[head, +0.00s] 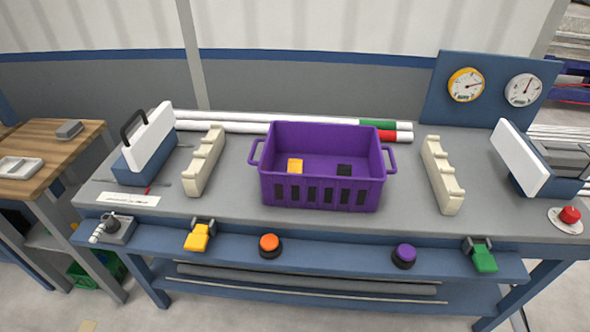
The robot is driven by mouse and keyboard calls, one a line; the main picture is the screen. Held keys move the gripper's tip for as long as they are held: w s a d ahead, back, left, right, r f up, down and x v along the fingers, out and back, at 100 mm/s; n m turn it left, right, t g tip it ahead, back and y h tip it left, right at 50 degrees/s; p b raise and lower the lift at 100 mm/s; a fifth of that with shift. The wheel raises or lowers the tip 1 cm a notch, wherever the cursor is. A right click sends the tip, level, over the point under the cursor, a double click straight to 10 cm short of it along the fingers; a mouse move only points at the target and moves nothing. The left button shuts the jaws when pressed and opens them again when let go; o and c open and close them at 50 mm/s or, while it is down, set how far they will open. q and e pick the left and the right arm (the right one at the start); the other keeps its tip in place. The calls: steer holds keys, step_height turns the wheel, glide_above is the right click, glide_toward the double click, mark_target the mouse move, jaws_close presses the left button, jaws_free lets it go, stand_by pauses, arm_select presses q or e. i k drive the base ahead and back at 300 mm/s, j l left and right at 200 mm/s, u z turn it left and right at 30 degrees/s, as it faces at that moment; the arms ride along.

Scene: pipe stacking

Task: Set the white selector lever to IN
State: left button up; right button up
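The white selector lever (97,236) sticks out from a small grey box (119,228) at the left end of the blue front shelf. It points toward the lower left. Any IN or OUT marking is too small to read. A white label strip (130,199) lies on the table edge just above the box; its text is not legible. Neither of my grippers is in view.
A purple crate (287,186) holding a yellow and a black block stands mid-table, between two cream notched racks (203,161) (441,176). The front shelf also carries a yellow pedal (197,237), orange button (269,243), purple button (404,254) and green pedal (484,259).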

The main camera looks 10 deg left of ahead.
mark_target(107, 219)
steer(key=k+u, duration=0.1)
steer(key=u, duration=1.4)
steer(key=i+j, duration=0.05)
